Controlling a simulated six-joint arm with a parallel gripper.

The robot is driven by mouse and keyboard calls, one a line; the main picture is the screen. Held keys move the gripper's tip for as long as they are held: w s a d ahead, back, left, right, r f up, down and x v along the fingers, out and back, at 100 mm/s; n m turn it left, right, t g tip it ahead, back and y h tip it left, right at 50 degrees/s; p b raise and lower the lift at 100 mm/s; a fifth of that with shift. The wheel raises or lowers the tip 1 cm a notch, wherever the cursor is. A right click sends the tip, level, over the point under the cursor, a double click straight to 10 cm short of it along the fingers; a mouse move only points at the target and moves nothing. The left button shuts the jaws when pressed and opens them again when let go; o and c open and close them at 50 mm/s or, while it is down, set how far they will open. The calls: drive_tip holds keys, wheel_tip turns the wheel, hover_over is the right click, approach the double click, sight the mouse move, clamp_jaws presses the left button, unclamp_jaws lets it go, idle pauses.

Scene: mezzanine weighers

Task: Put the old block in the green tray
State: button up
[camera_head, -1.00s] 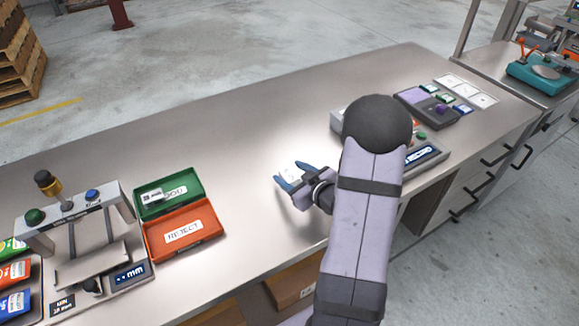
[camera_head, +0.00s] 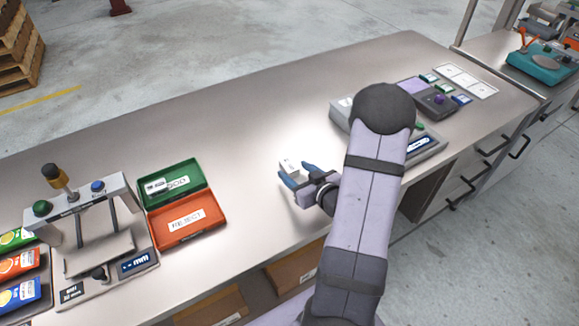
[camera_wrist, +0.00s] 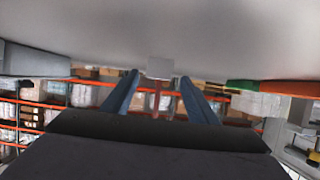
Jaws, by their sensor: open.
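A small white block (camera_head: 289,167) stands on the steel bench just beyond my fingertips. It also shows in the wrist view (camera_wrist: 160,67), between and ahead of the fingers. I cannot read any marking on it. My gripper (camera_head: 296,174) is open, with two blue fingers low over the bench and nothing between them. The fingers show in the wrist view too (camera_wrist: 159,80). The green tray (camera_head: 196,176), labelled GOOD, lies to the left on the bench. A small pale block (camera_head: 155,186) with dark print lies in its left part, beside the label.
An orange REJECT tray (camera_head: 216,229) adjoins the green tray's near side. A gauge with a display (camera_head: 136,262) stands left of the trays. A grey device (camera_head: 430,146) stands right of the block, partly behind my arm. The bench between block and trays is clear.

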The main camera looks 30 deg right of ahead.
sight(289, 164)
drive_tip(key=shift+p+x, duration=0.75)
drive_tip(key=shift+x, duration=1.6)
drive_tip(key=shift+d+r, duration=0.15)
drive_tip(key=shift+r, duration=0.05)
clamp_jaws()
drive_tip(key=shift+w+r, duration=0.1)
drive_tip(key=shift+r, duration=0.1)
drive_tip(key=shift+r+b, duration=0.4)
drive_tip(key=shift+r, duration=4.45)
